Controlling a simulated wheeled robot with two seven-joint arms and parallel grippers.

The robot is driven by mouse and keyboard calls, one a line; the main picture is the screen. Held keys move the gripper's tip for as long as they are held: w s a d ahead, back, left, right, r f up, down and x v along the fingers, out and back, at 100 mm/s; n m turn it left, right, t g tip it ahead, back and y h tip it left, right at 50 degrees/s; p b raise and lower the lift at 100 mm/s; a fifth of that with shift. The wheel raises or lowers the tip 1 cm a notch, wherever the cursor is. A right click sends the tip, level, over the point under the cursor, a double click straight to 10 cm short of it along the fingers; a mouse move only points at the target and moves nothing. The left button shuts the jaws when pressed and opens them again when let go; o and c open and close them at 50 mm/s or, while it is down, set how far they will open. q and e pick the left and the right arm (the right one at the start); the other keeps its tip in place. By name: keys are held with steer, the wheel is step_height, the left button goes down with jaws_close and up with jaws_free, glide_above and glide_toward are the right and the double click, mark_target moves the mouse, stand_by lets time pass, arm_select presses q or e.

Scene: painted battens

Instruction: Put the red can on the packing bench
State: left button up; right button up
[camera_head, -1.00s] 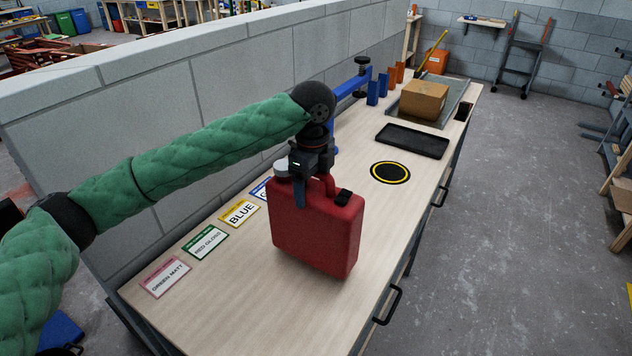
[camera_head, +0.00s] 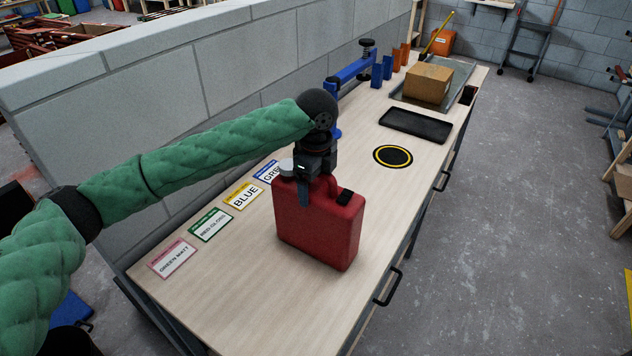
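The red can (camera_head: 318,232) is a boxy jerrycan with a top handle, a grey cap (camera_head: 286,166) and a black fitting (camera_head: 344,197). It is upright over the near part of the packing bench (camera_head: 250,290), a long pale wooden top. My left gripper (camera_head: 306,192) is at the can's handle from above, with a dark finger in front of it, and appears shut on it. The far finger is hidden. The can's base is at or very near the bench top; I cannot tell whether it touches. My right gripper is not in view.
Beyond are a yellow-ringed black disc (camera_head: 393,156), a black tray (camera_head: 415,125), a cardboard box (camera_head: 428,84) and a blue clamp (camera_head: 352,72). Bare bench lies around the can.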

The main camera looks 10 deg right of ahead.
arm_select(q)
steer(key=shift+o, duration=1.4)
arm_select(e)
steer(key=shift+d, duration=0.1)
arm_select(q)
steer(key=shift+r, duration=0.1)
steer(key=shift+r, duration=0.2)
step_height(320, 180, up, 12)
steer(key=b, duration=0.3)
steer(key=shift+f+b, duration=0.1)
steer(key=shift+b, duration=0.2)
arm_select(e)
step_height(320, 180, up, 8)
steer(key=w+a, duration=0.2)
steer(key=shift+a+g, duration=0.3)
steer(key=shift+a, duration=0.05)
